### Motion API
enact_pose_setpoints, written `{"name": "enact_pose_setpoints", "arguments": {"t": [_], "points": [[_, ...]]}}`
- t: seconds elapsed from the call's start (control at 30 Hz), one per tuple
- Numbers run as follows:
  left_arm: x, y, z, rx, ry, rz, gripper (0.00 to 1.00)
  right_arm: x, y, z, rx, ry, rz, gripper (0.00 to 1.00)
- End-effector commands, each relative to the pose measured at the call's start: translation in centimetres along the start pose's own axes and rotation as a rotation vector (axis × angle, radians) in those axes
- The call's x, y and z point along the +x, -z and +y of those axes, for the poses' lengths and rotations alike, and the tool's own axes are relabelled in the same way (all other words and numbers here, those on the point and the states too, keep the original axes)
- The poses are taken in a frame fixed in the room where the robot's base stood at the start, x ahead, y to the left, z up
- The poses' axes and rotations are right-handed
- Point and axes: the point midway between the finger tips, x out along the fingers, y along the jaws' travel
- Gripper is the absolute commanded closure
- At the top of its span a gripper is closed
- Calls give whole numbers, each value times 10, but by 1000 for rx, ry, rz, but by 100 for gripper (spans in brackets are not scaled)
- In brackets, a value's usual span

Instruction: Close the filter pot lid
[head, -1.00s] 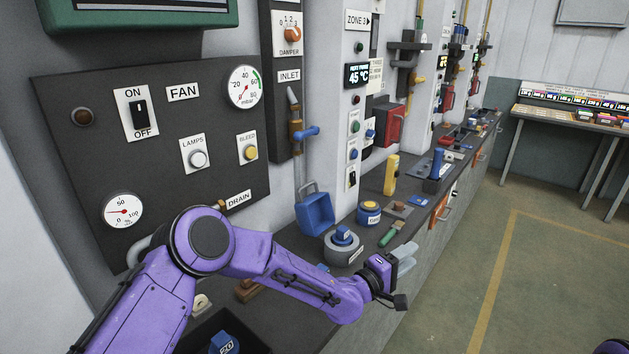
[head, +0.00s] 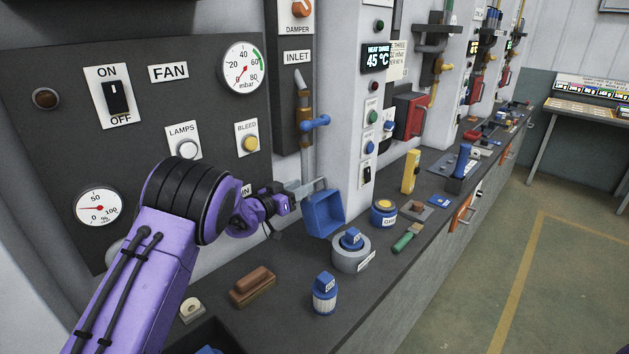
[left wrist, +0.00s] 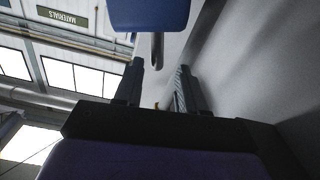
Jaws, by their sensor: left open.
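A blue open box-like part (head: 325,215), which looks like the filter pot with its lid, sits on the counter below the inlet pipe. Which piece is the lid is not clear. My left gripper (head: 305,188) is at the upper left edge of this blue part, with its fingers close to it; contact cannot be told. In the left wrist view the gripper (left wrist: 158,88) is open with nothing held between its fingers. A blue surface (left wrist: 150,14) and a thin grey bar (left wrist: 157,50) show beyond the fingertips. My right gripper is out of view.
A grey ring with a blue knob (head: 350,255), a round blue-yellow pot (head: 383,213), a blue-white jar (head: 324,295) and a brown block (head: 253,287) stand on the dark counter (head: 290,325). The fan panel (head: 130,200) and a blue-handled inlet valve (head: 315,123) are close by.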

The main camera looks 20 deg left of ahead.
Motion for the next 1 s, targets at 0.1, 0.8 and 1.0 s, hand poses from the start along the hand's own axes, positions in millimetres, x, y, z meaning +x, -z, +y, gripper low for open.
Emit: {"name": "enact_pose_setpoints", "arguments": {"t": [0.1,0.8,1.0], "points": [[27,2,4,-1,-7,-3,60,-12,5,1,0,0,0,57],[51,-1,1,-5,-1,-2,100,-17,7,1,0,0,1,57],[52,0,3,6,-2,-2,100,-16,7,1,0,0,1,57]]}}
